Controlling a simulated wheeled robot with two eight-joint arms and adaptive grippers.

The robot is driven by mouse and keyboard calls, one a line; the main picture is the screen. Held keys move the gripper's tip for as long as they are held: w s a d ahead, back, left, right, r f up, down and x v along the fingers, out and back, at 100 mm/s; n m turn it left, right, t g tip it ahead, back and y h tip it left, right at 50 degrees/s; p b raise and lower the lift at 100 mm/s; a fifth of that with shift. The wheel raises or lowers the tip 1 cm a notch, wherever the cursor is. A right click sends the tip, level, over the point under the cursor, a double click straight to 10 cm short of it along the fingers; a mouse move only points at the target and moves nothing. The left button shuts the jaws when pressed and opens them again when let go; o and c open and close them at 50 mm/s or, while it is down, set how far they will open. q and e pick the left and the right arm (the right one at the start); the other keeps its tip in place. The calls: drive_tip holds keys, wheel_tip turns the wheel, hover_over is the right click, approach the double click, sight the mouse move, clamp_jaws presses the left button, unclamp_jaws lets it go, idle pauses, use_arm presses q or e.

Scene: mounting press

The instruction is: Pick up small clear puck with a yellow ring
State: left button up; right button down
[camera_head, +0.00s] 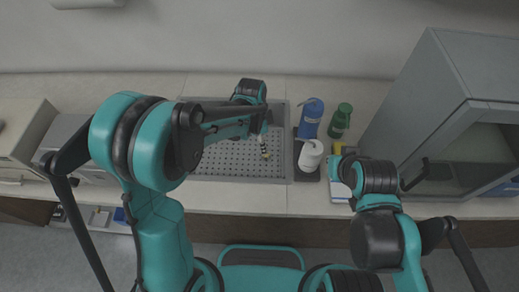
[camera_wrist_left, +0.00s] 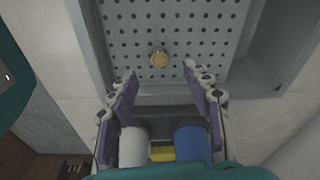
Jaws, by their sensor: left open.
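A small round puck with a yellow-gold ring (camera_wrist_left: 159,59) lies on the grey perforated tray (camera_wrist_left: 92,35) in the left wrist view. A small yellowish spot at its place shows on the tray in the head view (camera_head: 265,153), too small to make out well. My left gripper (camera_wrist_left: 159,76) is open and empty, its two fingers spread wide, with the puck seen just beyond the fingertips and between them. In the head view my left arm reaches over the tray and partly hides it. My right arm is at the right front; its fingers cannot be made out.
A blue bottle (camera_head: 311,118), a green bottle (camera_head: 340,121) and a white container (camera_head: 310,156) stand right of the tray. A grey cabinet (camera_head: 433,118) stands farther right. The tray has a raised rim. Bare counter (camera_head: 250,198) lies in front of it.

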use_arm(q)
drive_tip(key=f, duration=0.1)
drive_tip(key=f+b, duration=0.1)
drive_tip(key=f, duration=0.1)
drive_tip(key=shift+d, duration=0.3)
drive_tip(key=f+b, duration=0.1)
drive_tip(key=f, duration=0.1)
drive_tip(key=d+f, duration=0.1)
drive_tip(key=f, duration=0.1)
drive_tip(key=shift+f+b, duration=0.35)
drive_tip(key=shift+b, duration=0.05)
drive_tip(key=c, duration=1.1)
